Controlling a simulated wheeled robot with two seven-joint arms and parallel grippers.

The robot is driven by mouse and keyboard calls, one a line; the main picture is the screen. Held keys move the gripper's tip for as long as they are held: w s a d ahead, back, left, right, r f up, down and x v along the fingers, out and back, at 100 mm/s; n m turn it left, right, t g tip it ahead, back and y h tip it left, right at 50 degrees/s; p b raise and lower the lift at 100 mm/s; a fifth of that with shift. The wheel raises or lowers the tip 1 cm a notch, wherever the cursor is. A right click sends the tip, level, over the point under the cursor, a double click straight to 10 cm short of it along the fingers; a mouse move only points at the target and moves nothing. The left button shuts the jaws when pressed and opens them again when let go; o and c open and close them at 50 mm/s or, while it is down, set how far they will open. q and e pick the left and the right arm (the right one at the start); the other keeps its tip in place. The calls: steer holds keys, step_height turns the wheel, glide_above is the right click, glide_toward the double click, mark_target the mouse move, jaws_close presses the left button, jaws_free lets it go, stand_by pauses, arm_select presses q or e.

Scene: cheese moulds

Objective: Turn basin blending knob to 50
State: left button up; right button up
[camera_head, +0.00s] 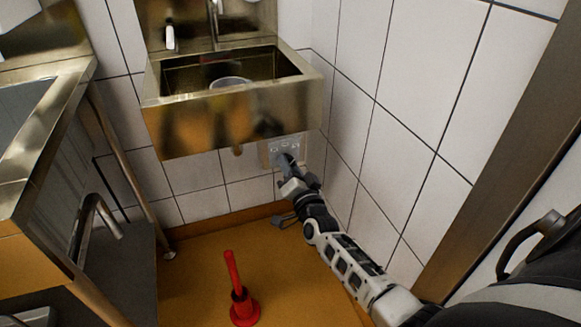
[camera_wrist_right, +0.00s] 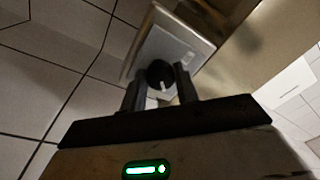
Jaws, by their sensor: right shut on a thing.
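The steel basin (camera_head: 235,112) hangs on the tiled wall. Under its right side a small pale control plate (camera_head: 285,146) is fixed to the wall; its markings are too small to read. In the right wrist view the plate (camera_wrist_right: 185,48) carries a round black knob (camera_wrist_right: 160,75) with a short white mark on its face, near the side towards the gripper. My right gripper (camera_head: 290,160) reaches up to the plate from below right. In the wrist view its two fingers (camera_wrist_right: 158,90) are on either side of the knob, shut on it. My left gripper is not in view.
The basin's front is just above my right gripper, with the tiled side wall (camera_head: 345,130) close on the right. A red plunger (camera_head: 241,303) stands on the orange floor (camera_head: 195,270). A steel counter (camera_head: 40,140) is on the left.

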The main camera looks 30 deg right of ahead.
steer(key=shift+a+f, duration=0.1)
steer(key=o, duration=0.9)
steer(key=shift+o, duration=0.2)
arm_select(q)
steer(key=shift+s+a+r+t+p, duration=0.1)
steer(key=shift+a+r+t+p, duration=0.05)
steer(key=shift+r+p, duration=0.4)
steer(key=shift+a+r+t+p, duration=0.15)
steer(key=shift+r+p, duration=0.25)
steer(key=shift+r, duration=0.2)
arm_select(e)
steer(key=v, duration=1.6)
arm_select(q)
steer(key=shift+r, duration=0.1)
